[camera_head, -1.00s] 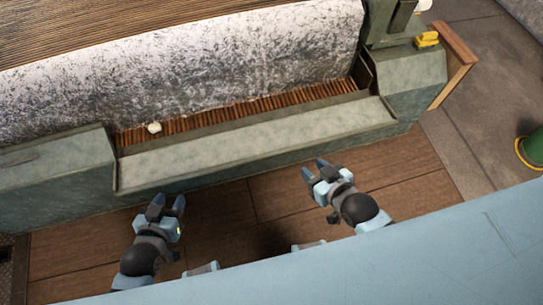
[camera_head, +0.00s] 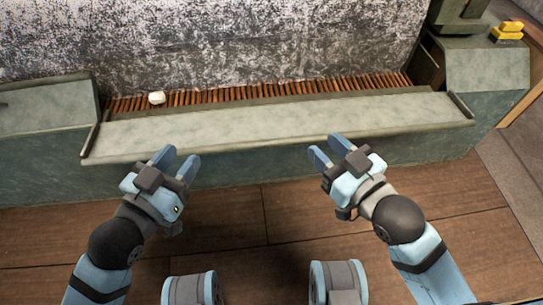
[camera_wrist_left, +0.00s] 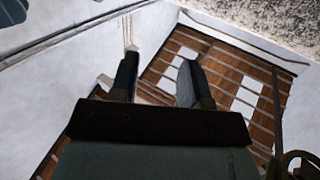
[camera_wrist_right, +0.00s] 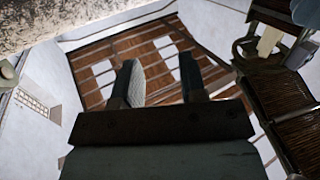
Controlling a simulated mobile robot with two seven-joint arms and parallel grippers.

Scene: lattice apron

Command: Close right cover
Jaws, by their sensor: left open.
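A long grey-green machine carries a sloped front panel (camera_head: 280,122) below a row of brown slats (camera_head: 280,91). The panel lies between two raised end housings, the left one (camera_head: 45,105) and the right one (camera_head: 488,66). I cannot tell which part is the right cover. My left gripper (camera_head: 175,160) is open and empty in front of the panel's left part. My right gripper (camera_head: 327,149) is open and empty at the panel's lower edge, right of centre. Both wrist views show spread fingers with nothing between them, against the ceiling.
A small white object (camera_head: 157,98) lies on the slats at the left. Yellow blocks (camera_head: 508,31) sit on the right housing. A mottled grey wall-like surface (camera_head: 220,45) rises behind the slats. The plank floor (camera_head: 250,225) before the machine is clear.

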